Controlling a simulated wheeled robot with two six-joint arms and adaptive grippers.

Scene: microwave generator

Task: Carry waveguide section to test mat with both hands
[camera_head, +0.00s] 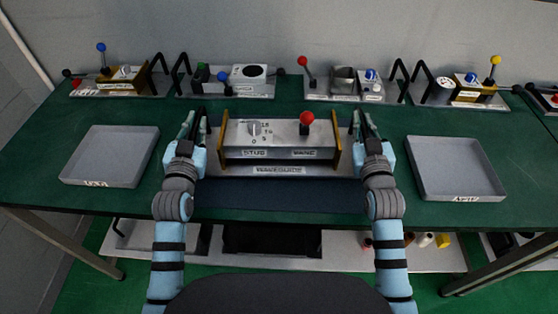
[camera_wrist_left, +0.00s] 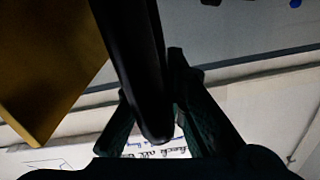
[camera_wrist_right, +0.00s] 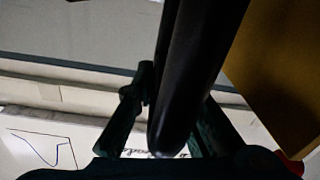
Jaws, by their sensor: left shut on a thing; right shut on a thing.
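The waveguide section (camera_head: 279,157) is a silver unit with brass side plates, a dial, a red ball lever and a labelled base plate. It is at the middle of the table in the head view, level to the eye. My left gripper (camera_head: 194,122) is shut on its left black handle (camera_wrist_left: 135,60). My right gripper (camera_head: 360,122) is shut on its right black handle (camera_wrist_right: 195,70). The test mat (camera_head: 280,197) is dark blue and lies at the table's front edge, its back part hidden by the section. I cannot tell whether the section touches the mat.
Grey trays stand at the left (camera_head: 110,155) and right (camera_head: 456,167). Several other handled units line the back, including one with a blue lever (camera_head: 115,78) and one with a yellow lever (camera_head: 466,90). A shelf (camera_head: 340,250) below holds small items. Bare green table lies beside each arm.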

